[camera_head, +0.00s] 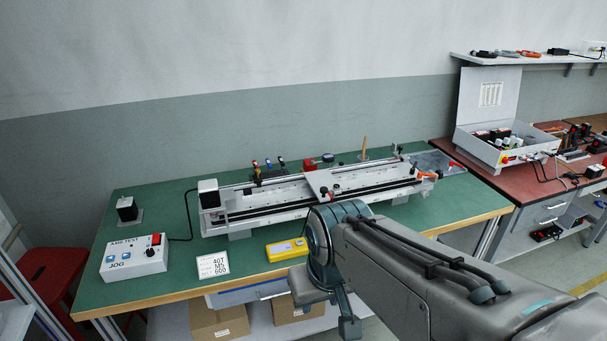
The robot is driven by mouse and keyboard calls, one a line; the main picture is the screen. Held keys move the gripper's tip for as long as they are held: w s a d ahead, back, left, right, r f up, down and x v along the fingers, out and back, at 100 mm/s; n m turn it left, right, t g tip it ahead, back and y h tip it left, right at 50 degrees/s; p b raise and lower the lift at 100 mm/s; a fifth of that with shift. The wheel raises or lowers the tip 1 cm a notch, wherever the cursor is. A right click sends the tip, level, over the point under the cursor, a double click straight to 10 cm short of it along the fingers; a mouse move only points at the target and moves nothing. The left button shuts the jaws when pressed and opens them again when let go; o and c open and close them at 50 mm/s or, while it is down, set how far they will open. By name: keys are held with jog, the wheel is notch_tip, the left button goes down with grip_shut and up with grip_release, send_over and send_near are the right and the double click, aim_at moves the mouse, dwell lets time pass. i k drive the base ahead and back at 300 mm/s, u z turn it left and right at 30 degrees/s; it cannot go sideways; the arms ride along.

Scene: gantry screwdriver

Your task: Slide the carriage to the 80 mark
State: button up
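The gantry rail (265,207) lies across the green bench, running from lower left to upper right. The carriage (322,183) is a light plate with small dark and red parts, sitting near the middle of the rail. The scale marks are too small to read, so I cannot tell which mark it is at. My arm comes in from the lower right and hides part of the bench in front of the rail. My gripper (349,326) seems to hang low at the bench's front edge, apart from the carriage; its fingers cannot be made out clearly.
An orange-handled tool (427,174) is at the rail's right end. A red-topped bench (510,179) stands right.

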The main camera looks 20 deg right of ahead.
aim_at(324, 185)
jog(key=z, duration=1.5)
jog(key=i, duration=0.9)
jog(key=u, duration=1.5)
